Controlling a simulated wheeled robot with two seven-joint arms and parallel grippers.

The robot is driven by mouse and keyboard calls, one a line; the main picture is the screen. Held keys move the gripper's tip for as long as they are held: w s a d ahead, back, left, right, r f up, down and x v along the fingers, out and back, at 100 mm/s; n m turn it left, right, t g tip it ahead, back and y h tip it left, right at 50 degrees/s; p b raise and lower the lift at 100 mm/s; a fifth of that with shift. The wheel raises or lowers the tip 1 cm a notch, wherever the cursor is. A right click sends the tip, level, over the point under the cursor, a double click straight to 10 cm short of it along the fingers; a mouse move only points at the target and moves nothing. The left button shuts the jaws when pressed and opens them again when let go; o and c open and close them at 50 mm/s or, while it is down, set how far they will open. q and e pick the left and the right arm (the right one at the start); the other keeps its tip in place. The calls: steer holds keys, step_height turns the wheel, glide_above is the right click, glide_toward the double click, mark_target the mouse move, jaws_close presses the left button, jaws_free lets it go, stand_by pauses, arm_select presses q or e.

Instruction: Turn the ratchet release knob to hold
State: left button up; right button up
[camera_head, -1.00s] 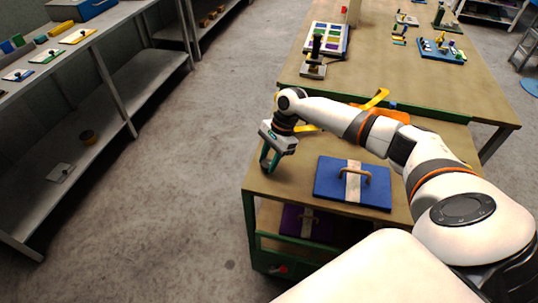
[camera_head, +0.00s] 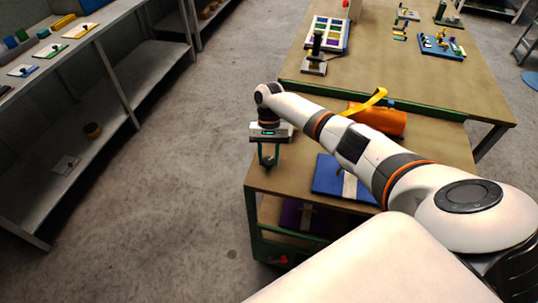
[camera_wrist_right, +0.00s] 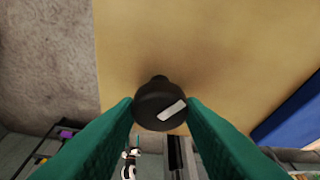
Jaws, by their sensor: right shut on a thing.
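A round black knob (camera_wrist_right: 151,110) with a white pointer mark sits between the green fingers of my right gripper (camera_wrist_right: 161,108) in the right wrist view. The mark slants, its right end higher than its left. The fingers touch the knob on both sides. In the head view my right gripper (camera_head: 268,165) points down over the left edge of the near wooden worktop, and the small dark knob shows between its fingertips. What the knob is mounted on is mostly hidden. My left gripper is not in view.
A blue board (camera_head: 335,178) with a pale strip lies on the worktop (camera_head: 300,172) to the right, partly behind my arm. An orange cylinder (camera_head: 380,121) with a yellow strap lies at the back. Grey shelves (camera_head: 110,80) stand at the left, across open floor.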

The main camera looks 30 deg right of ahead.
steer(key=n+h, duration=0.1)
steer(key=n, duration=0.2)
steer(key=n+h+p, duration=0.1)
steer(key=n, duration=0.2)
steer(key=shift+w+a+g, duration=0.1)
steer(key=shift+a+g, duration=0.05)
steer(key=shift+g, duration=0.15)
stand_by(0.4)
steer(key=o, duration=1)
steer(key=shift+r, duration=0.1)
steer(key=v, duration=0.4)
steer(key=b+v, duration=0.1)
steer(key=v, duration=0.7)
steer(key=shift+a, duration=0.3)
